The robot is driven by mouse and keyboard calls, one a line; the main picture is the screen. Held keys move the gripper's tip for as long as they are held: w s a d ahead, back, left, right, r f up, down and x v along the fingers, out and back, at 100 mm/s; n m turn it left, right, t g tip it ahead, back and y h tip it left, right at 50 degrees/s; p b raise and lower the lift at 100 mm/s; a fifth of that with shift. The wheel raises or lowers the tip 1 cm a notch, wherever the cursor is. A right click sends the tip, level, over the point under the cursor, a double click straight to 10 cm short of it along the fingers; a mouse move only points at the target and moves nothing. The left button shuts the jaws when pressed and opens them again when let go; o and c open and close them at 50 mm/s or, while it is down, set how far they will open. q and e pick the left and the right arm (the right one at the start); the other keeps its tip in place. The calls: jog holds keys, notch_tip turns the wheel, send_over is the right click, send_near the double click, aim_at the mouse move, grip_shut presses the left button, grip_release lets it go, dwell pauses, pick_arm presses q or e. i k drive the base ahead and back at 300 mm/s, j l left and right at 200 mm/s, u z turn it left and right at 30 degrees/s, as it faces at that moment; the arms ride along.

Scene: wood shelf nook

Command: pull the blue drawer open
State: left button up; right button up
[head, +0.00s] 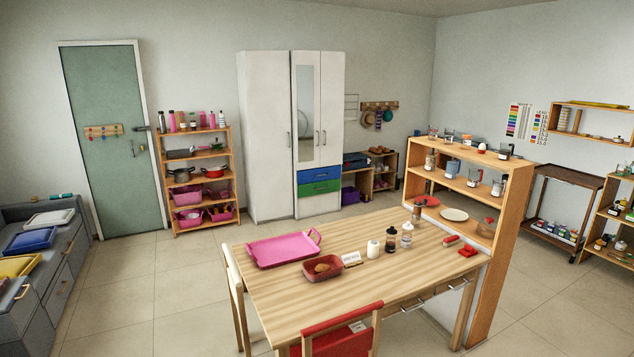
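The blue drawer (319,174) is in the white wardrobe (268,140) at the back wall, just above a green drawer (319,187). The blue front looks flush with the wardrobe, so the drawer appears shut. A mirrored door (307,110) stands above it. The drawer's handle is too small to make out clearly. Neither of my grippers is in the head view, and the drawer stands well away across the room.
A wooden table (380,280) with a pink tray (283,247) and a red chair (343,334) stands in front, between me and the wardrobe. A wooden shelf unit (490,290) adjoins its right side. Tiled floor (130,290) is free to the left of the table.

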aim_at(319, 173)
jog(key=i+j+u, duration=1.05)
jog(key=i, duration=0.55)
jog(key=i+u, duration=0.2)
jog(key=i, duration=0.65)
jog(key=i+z, duration=0.2)
jog(key=i, duration=0.55)
jog(key=i+z, duration=0.2)
jog(key=i, duration=0.55)
jog(key=i+j+z, duration=0.25)
jog(key=i, duration=0.5)
jog(key=i+l+z, duration=0.1)
jog(key=i+z, duration=0.2)
jog(key=i, duration=0.25)
jog(key=i+z, duration=0.25)
jog(key=i, duration=0.25)
jog(key=i+j+z, duration=0.15)
jog(key=i+z, duration=0.15)
jog(key=i, duration=0.25)
jog(key=i+j+z, duration=0.3)
jog(key=i, duration=0.25)
jog(key=i+l+z, duration=0.25)
jog(key=i+z, duration=0.6)
jog(key=i, duration=0.15)
jog(key=i+z, duration=0.45)
jog(key=i+j, duration=0.05)
